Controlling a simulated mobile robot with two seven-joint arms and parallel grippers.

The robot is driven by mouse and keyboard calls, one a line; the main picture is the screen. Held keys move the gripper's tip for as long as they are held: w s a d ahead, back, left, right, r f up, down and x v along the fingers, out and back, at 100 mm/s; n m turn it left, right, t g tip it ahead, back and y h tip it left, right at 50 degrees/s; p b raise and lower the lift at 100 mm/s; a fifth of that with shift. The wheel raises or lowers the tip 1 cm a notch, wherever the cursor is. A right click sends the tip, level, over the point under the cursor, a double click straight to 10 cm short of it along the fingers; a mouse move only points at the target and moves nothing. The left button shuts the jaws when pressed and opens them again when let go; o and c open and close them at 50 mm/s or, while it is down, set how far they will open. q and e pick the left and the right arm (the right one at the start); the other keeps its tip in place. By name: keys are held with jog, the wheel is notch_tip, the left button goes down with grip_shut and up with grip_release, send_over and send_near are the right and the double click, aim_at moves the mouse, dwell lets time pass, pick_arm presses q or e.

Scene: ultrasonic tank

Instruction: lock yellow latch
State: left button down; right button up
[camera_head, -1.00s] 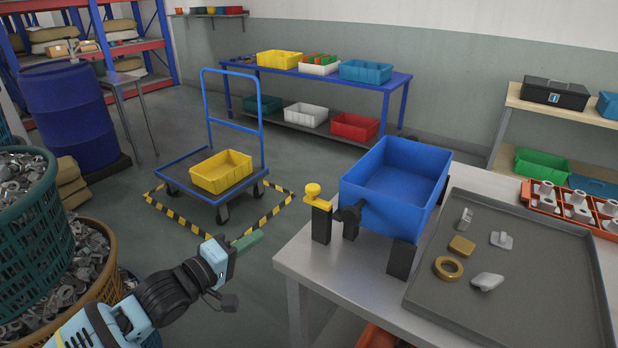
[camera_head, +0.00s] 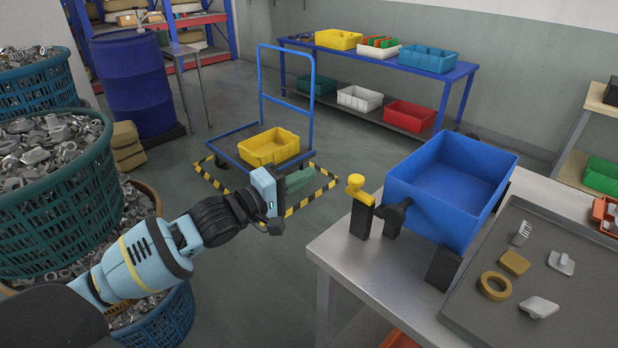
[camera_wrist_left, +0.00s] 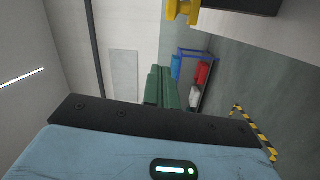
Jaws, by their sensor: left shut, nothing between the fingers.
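The yellow latch (camera_head: 357,188) has a round knob on a black post at the left end of the blue tank (camera_head: 443,216). In the left wrist view the yellow latch (camera_wrist_left: 183,10) is cut off by the top edge. My left gripper (camera_head: 300,180), with green fingers, is left of the latch and apart from it, at about knob height in the picture. Its fingers are shut and empty; the green fingers also show in the left wrist view (camera_wrist_left: 162,85). My right gripper is in neither view.
The tank stands on a grey table (camera_head: 352,262) beside a dark tray (camera_head: 590,290) with several small parts. Baskets of metal parts (camera_head: 50,200) stand at the left. A blue trolley with a yellow bin (camera_head: 269,148) is behind my gripper. Open floor lies between baskets and table.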

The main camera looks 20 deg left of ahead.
aim_at(356, 184)
pick_arm(q)
jog(key=w+d+p, duration=0.1)
jog(key=w+d, duration=0.3)
jog(key=d, duration=0.2)
jog(key=shift+w+d, duration=0.25)
jog(key=shift+d, duration=0.1)
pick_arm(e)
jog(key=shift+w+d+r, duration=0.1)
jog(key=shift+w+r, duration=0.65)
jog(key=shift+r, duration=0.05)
